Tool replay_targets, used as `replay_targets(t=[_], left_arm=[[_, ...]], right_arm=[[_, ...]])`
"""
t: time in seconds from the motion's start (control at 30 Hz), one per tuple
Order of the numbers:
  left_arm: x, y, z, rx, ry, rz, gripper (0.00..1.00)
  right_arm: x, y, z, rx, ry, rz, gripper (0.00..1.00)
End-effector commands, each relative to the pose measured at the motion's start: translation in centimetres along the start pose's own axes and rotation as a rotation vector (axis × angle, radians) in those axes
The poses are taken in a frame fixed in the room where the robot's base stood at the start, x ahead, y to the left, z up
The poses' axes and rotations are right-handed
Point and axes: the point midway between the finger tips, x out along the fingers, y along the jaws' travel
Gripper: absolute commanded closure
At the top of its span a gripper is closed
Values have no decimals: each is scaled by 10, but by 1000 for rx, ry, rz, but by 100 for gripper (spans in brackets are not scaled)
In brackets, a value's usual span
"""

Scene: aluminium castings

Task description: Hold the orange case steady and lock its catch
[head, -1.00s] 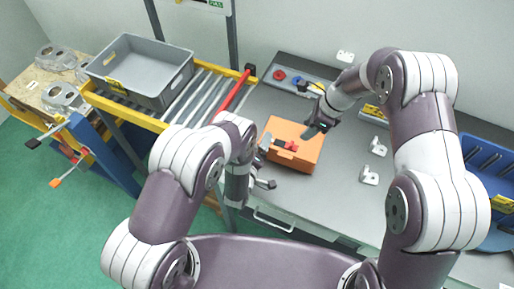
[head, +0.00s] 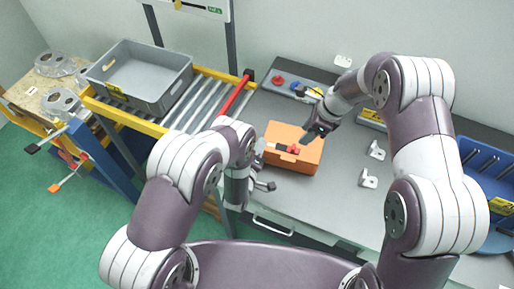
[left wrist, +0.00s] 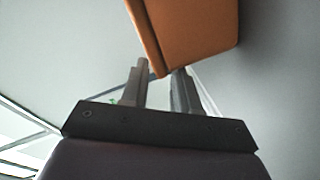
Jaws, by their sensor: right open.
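The orange case (head: 306,160) lies on the grey bench, with a red and dark catch (head: 293,150) on its near side. My left gripper (head: 263,170) is at the case's left end, its fingers spread. In the left wrist view the case (left wrist: 195,30) has its corner at the tips of the two separated fingers (left wrist: 160,78); I cannot tell whether they touch it. My right gripper (head: 316,131) is open beside the case's upper right corner, above the catch. Whether the catch is locked is too small to tell.
A grey crate (head: 180,92) stands on the roller conveyor (head: 215,98) at the left. Small white brackets (head: 369,179) lie right of the case, and a blue bin (head: 487,165) is at the far right.

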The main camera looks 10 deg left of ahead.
Motion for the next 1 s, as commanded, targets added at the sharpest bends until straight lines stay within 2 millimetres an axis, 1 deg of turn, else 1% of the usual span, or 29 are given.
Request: replay_targets(t=[0.03,0.6,0.63,0.67,0.7,0.73,0.77,0.83,0.87,0.9,0.97,1.0], left_arm=[[-11,-18,11,8,-36,-48,100],[-10,-18,13,9,-40,-46,100],[-10,-18,13,9,-41,-46,100],[-10,-18,13,9,-41,-46,100],[-10,-18,13,9,-41,-46,100],[-10,-18,13,9,-41,-46,100],[-10,-18,13,9,-41,-46,100],[-10,-18,13,10,-41,-46,100],[-10,-18,13,10,-41,-46,100],[-10,-18,13,10,-41,-46,100],[-10,-18,13,10,-41,-46,100],[-10,-18,13,10,-41,-45,100]], right_arm=[[2,0,-1,0,0,0,57],[3,0,-1,0,0,0,57],[3,0,-1,0,0,0,64],[3,0,-2,2,0,-1,74],[2,-2,-5,10,0,-3,87],[2,-3,-11,23,1,-3,96],[2,-5,-20,42,3,-4,100],[2,-11,-52,93,20,-2,100],[2,-12,-71,78,54,1,100],[1,-17,-99,38,118,-14,100],[-4,-30,-149,-48,241,-60,100],[-8,-42,-180,-125,325,-104,100]])
